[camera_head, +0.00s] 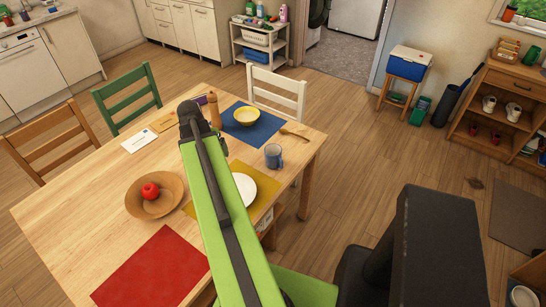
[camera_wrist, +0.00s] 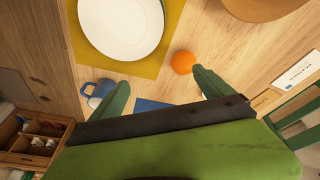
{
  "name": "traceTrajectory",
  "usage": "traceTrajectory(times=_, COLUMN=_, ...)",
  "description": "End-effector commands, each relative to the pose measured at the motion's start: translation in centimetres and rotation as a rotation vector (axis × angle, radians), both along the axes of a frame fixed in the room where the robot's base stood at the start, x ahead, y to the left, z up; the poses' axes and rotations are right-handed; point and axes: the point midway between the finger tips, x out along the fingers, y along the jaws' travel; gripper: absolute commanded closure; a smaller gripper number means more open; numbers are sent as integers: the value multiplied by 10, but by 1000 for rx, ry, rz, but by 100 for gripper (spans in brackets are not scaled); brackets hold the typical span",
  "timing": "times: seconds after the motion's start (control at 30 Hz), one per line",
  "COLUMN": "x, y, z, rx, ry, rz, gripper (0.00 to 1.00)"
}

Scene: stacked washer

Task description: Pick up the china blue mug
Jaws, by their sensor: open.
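The china blue mug (camera_head: 273,155) stands upright on the wooden table near its right edge, between the blue placemat and the white plate. In the wrist view the mug (camera_wrist: 100,93) shows at the left, partly covered by the left finger. My gripper (camera_wrist: 160,77) is open and empty above the table, its fingers spread, with the mug beside the left finger and not between them. In the head view my arm reaches over the table, and its end is left of the mug; the fingertips are mostly hidden there.
An orange (camera_wrist: 182,62) lies near the right finger. The white plate (camera_head: 243,188) sits on a yellow placemat (camera_head: 262,172). A yellow bowl (camera_head: 246,116) is on the blue placemat (camera_head: 240,135). A wooden bowl (camera_head: 140,205) holds a red apple (camera_head: 150,191). Chairs (camera_head: 280,86) surround the table.

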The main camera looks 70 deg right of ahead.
Motion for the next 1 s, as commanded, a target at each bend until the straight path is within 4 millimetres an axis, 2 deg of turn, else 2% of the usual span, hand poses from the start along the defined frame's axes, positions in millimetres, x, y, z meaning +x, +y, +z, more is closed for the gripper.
traceTrajectory(times=0.03, x=-38, y=-40, z=8, rx=-24, ry=-12, rz=-117, gripper=9)
traceTrajectory(times=0.1, x=-82, y=-79, z=14, rx=-55, ry=-29, rz=-250, gripper=9)
traceTrajectory(times=0.2, x=-132, y=-114, z=19, rx=-88, ry=-44, rz=-384, gripper=9)
traceTrajectory(times=0.3, x=-158, y=-130, z=21, rx=-106, ry=-52, rz=-454, gripper=9)
traceTrajectory(times=0.4, x=-166, y=-134, z=21, rx=-112, ry=-54, rz=-474, gripper=9)
traceTrajectory(times=0.57, x=-166, y=-136, z=13, rx=-112, ry=-54, rz=-473, gripper=9)
traceTrajectory(times=0.67, x=-166, y=-141, z=-3, rx=-112, ry=-53, rz=-472, gripper=9)
traceTrajectory(times=1.0, x=-171, y=-168, z=-74, rx=-111, ry=-54, rz=-470, gripper=9)
